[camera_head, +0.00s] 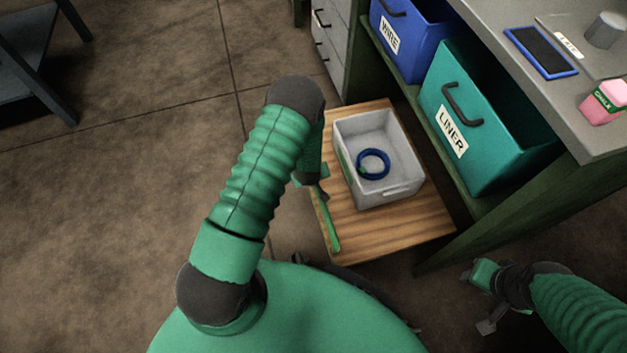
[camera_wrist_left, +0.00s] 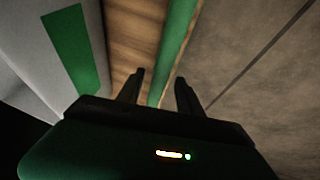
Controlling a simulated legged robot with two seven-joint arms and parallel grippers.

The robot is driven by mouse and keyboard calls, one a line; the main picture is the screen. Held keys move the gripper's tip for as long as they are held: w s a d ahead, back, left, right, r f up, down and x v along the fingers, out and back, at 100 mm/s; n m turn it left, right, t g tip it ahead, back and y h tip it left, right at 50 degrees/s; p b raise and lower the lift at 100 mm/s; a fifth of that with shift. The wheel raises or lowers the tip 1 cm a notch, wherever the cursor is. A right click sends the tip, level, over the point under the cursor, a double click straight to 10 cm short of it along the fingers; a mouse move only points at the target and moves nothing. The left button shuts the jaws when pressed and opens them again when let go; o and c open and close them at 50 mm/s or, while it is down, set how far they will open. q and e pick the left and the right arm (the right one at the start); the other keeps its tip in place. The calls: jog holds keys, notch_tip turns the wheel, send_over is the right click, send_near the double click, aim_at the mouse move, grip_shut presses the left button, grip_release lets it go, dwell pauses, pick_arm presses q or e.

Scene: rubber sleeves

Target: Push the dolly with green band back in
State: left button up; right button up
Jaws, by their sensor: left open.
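The dolly (camera_head: 420,222) is a low wooden board standing partly out from under the workbench. It bears a grey bin (camera_head: 402,191) with a green band (camera_head: 346,166), which also shows in the left wrist view (camera_wrist_left: 73,45). A green bar (camera_head: 331,228) runs along the board's left edge. My left gripper (camera_head: 317,186) is at that bar. In the left wrist view its open fingers (camera_wrist_left: 160,82) sit on either side of the bar (camera_wrist_left: 178,45); contact is unclear. My right gripper (camera_head: 480,299) is open and empty, low at the right.
A blue ring (camera_head: 373,163) lies in the bin. Blue (camera_head: 415,45) and teal (camera_head: 482,125) bins sit on the workbench shelf (camera_head: 487,207). White drawers (camera_head: 330,45) stand behind the dolly. Floor is clear at left; a dark stand (camera_head: 30,75) is at far left.

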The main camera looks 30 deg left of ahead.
pick_arm(q)
grip_shut()
dwell(0.3)
jog(key=shift+f, duration=0.1)
dwell(1.1)
